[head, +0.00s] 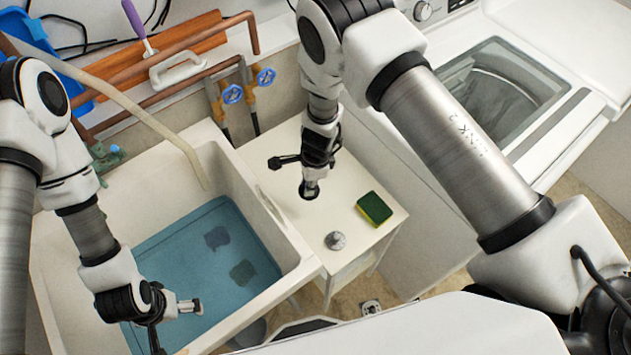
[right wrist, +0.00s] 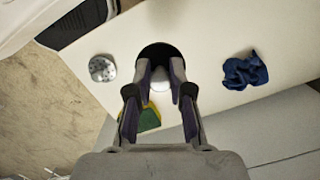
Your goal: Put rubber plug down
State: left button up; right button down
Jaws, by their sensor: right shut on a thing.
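The rubber plug (right wrist: 159,50) is a dark round disc between the fingertips of my right gripper (right wrist: 161,85) in the right wrist view. In the head view the right gripper (head: 310,187) points down over the white tabletop (head: 290,212) beside the sink, shut on the plug. The plug is low over the top; I cannot tell whether it touches. My left gripper (head: 188,307) hangs over the front of the sink, away from the plug, and its finger gap is unclear.
A green-yellow sponge (head: 374,208) and a metal strainer (head: 335,240) sit on the tabletop. A blue cloth (right wrist: 245,70) lies on it in the wrist view. The sink (head: 300,280) holds blue water on the left; a washer (head: 590,110) stands right.

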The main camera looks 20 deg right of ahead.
notch_tip(320, 180, down, 10)
jog(key=b, duration=0.7)
jog(key=shift+w+f, duration=0.1)
jog(key=shift+r, duration=0.25)
jog(key=shift+f, duration=0.2)
jog(key=c, duration=1.1)
grip_release()
jog(key=shift+o, duration=0.2)
jog(key=shift+r, duration=0.1)
jog(key=r+p, duration=0.3)
jog(key=r, duration=0.1)
jog(key=d+r+p, duration=0.1)
jog(key=r+p, duration=0.2)
jog(key=r, duration=0.1)
jog(key=r+p, duration=0.3)
jog(key=r, duration=0.1)
jog(key=shift+d+r, duration=0.15)
jog(key=shift+d, duration=0.25)
